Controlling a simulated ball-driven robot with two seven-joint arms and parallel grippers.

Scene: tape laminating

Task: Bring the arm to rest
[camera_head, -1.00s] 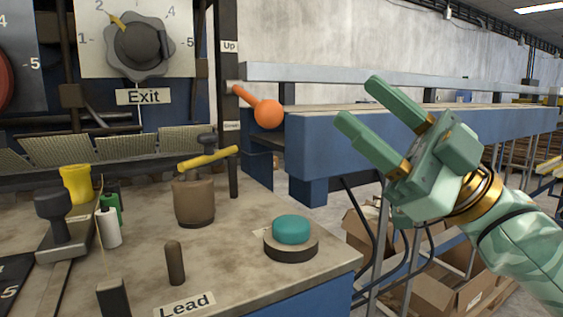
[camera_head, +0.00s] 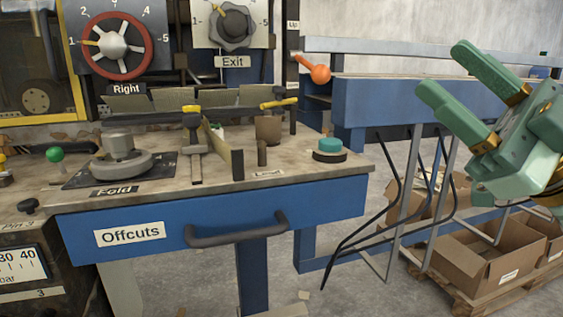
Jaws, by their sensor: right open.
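My right gripper (camera_head: 458,74) is at the upper right in the head view, with two green fingers spread apart and pointing up and left. Nothing is between them. It hangs in free air to the right of the workbench (camera_head: 330,176), in front of the blue beam (camera_head: 390,100), and touches nothing that I can see. My right arm runs out of the picture at the right edge. My left gripper is not in view.
The workbench holds a teal button (camera_head: 330,144), a brown pot (camera_head: 268,130) and a round metal fixture (camera_head: 121,153). An orange-knobbed lever (camera_head: 320,74) stands behind. A blue Offcuts drawer (camera_head: 330,200) is below. Cardboard boxes (camera_head: 478,268) sit on a pallet at the lower right.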

